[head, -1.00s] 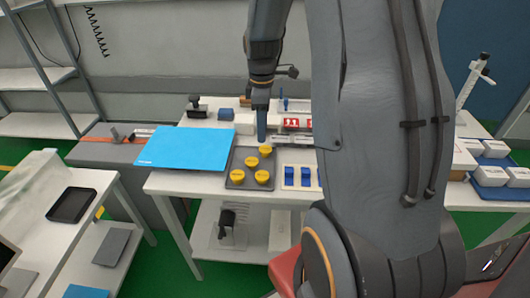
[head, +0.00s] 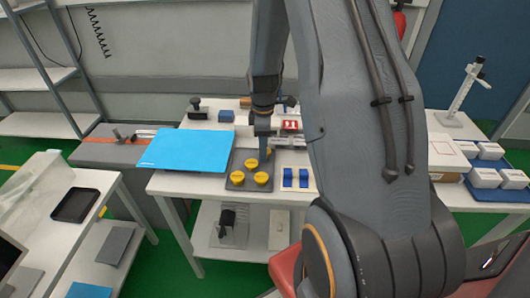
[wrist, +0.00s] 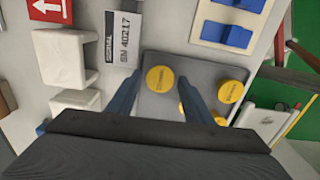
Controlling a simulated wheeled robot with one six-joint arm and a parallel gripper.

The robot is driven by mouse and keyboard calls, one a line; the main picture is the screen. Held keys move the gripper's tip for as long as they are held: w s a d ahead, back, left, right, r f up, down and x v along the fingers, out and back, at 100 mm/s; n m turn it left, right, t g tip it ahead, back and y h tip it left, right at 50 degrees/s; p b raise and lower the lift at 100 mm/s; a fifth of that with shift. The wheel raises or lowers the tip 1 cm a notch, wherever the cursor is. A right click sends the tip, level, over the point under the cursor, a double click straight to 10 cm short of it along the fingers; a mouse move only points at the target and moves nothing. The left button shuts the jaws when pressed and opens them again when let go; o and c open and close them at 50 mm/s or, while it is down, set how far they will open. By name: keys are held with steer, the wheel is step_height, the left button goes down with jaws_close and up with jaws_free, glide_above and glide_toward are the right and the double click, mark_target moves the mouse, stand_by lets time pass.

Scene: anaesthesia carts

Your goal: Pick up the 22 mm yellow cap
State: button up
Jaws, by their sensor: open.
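Several round yellow caps sit on a dark grey tray (head: 236,186), among them a left-front cap (head: 237,177) and a right-front cap (head: 261,178). Their size labels are too small to read, so I cannot tell which is 22 mm. My gripper (head: 264,156) is low over the tray's back right part. In the wrist view my open gripper (wrist: 159,82) has one yellow cap (wrist: 160,79) framed between its fingertips. Whether the fingers are level with it I cannot tell. Another cap (wrist: 231,91) lies to the right, and the right finger partly hides a further one.
A blue mat (head: 186,150) lies left of the tray. A holder with blue pieces (head: 296,178) stands close on its right. White blocks (wrist: 66,55) and a serial-number label plate (wrist: 122,38) lie near the gripper in the wrist view.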

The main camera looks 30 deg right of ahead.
steer(key=c, duration=0.9)
steer(key=shift+r, duration=0.1)
